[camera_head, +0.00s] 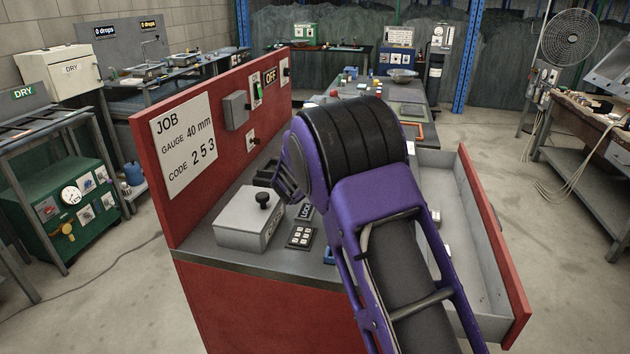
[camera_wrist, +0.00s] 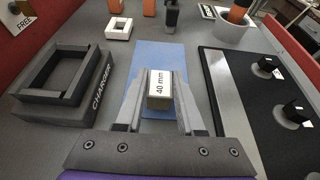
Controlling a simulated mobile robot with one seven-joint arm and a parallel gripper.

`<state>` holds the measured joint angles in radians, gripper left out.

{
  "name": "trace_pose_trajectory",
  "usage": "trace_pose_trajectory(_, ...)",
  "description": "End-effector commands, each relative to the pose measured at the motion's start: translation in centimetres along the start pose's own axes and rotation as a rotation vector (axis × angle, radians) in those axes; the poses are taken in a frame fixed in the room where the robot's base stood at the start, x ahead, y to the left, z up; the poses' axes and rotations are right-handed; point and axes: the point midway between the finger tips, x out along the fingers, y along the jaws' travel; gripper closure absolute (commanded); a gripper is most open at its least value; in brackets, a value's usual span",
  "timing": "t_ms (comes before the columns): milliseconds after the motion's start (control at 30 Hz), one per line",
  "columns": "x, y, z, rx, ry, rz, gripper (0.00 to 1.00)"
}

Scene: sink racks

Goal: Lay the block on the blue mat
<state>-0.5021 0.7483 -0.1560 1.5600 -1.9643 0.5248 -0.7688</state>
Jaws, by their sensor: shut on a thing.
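The block (camera_wrist: 160,101) is a small pale piece with a "40 mm" label on the side facing the wrist camera. My gripper (camera_wrist: 160,82) is shut on it, one finger at each side. The blue mat (camera_wrist: 163,55) lies flat on the grey bench top, under and beyond the block in the wrist view. I cannot tell whether the block touches the mat or hangs just above it. In the head view my purple arm hides the block and most of the bench there.
In the wrist view a dark charger tray (camera_wrist: 62,100) stands left of the mat, and a black panel with knobs (camera_wrist: 245,115) lies right. In the head view a grey box (camera_head: 248,222) stands on the bench and a drawer (camera_head: 475,235) hangs open.

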Motion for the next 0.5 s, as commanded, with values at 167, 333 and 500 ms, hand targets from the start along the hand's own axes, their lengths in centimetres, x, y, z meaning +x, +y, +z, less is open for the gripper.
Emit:
trace_pose_trajectory(167,0.62,-0.03,-1.31,0.001,-0.003,-0.001,1.0)
trace_pose_trajectory(333,0.59,0.0,-1.28,0.001,-0.004,0.0,1.0)
trace_pose_trajectory(500,0.74,0.01,-1.65,0.001,-0.003,0.0,1.0)
